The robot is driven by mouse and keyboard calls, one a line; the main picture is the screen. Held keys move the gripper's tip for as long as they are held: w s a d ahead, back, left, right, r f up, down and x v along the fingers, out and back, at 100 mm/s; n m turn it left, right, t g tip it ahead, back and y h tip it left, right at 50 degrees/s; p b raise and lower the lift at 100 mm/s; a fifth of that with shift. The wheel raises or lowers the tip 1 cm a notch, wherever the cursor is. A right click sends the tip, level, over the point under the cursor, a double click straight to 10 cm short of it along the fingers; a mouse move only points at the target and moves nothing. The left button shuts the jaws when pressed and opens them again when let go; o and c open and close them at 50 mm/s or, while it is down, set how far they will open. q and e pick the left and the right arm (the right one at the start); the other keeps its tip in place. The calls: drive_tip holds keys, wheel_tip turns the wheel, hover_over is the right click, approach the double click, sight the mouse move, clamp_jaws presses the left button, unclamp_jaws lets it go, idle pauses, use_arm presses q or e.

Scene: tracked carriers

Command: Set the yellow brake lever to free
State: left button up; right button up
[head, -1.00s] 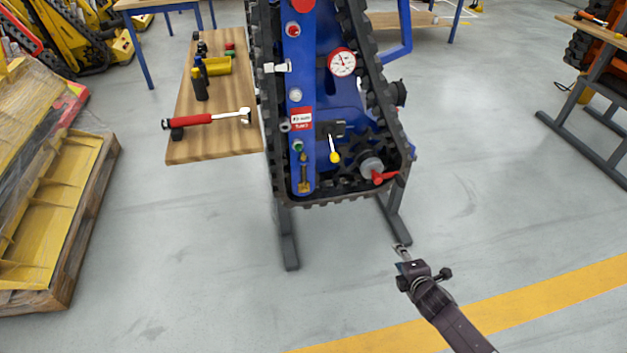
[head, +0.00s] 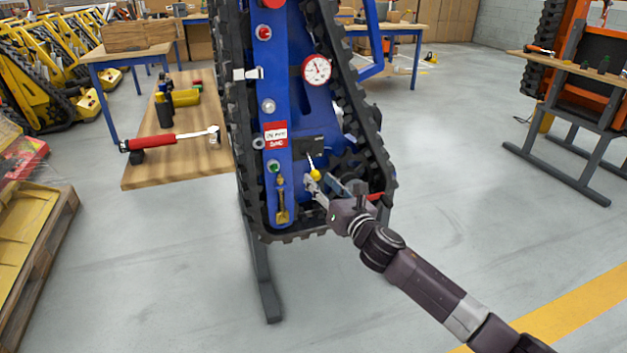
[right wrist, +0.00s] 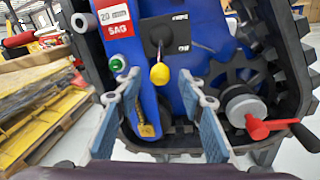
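The yellow brake lever (head: 315,174) has a pale shaft that hangs down from a dark plate (head: 309,146) on the blue tracked carrier, with a round yellow knob at its lower end. In the right wrist view the knob (right wrist: 160,75) shows between and slightly above the fingertips. The plate (right wrist: 176,33) has two small labels, too small to read. My right gripper (head: 317,187) is open right by the knob; it also shows in the right wrist view (right wrist: 160,88), with nothing gripped. I cannot tell whether a finger touches the knob. My left gripper is out of view.
A red handle (right wrist: 268,128) on a grey hub lies right of my fingers. The black track (head: 375,150) surrounds the panel. A wooden bench (head: 175,165) with tools stands left.

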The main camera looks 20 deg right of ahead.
sight(318, 179)
drive_tip(key=shift+w+a, duration=0.15)
drive_tip(key=shift+w, duration=0.75)
drive_tip(key=shift+w+a, duration=0.1)
drive_tip(key=shift+w, duration=0.75)
clamp_jaws()
